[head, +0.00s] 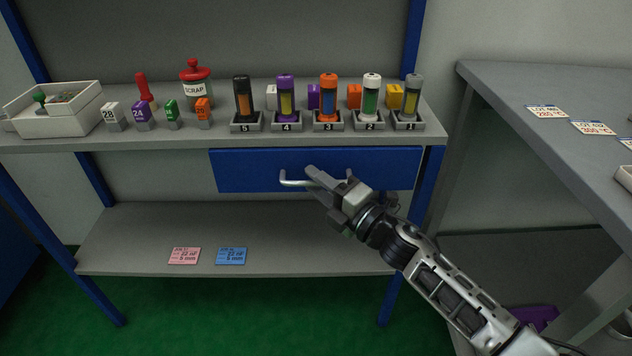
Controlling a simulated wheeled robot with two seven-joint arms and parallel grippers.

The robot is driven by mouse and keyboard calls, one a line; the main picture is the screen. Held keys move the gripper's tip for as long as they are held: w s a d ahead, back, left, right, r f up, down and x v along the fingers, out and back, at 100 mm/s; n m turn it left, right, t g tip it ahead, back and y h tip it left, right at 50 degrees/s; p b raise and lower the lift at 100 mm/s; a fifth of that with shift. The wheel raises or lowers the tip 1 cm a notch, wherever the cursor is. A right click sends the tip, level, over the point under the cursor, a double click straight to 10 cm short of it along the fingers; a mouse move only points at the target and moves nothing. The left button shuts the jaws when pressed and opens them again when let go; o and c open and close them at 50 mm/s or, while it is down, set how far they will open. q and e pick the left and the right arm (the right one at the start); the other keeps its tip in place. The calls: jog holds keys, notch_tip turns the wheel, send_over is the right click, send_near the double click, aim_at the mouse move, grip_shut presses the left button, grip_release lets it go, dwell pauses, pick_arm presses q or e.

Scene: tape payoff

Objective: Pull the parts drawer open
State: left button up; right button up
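The blue parts drawer (245,170) sits under the bench top, and its front looks flush with the frame. A silver bar handle (292,181) runs across its front. My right gripper (315,177) is at the middle of the handle, its fingers covering part of the bar. I cannot tell whether the fingers are closed around the bar or only in front of it. My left gripper is not in view.
Several coloured cylinders stand in numbered holders on the bench top (190,142) above the drawer. A white bin (62,122) is at the left. A lower shelf (300,240) holds pink and blue cards. A grey table (540,130) stands at the right.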

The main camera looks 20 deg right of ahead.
jog(key=shift+w+a, duration=0.15)
jog(key=shift+w, duration=0.15)
grip_shut()
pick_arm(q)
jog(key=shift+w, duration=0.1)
pick_arm(e)
jog(key=shift+s, duration=0.1)
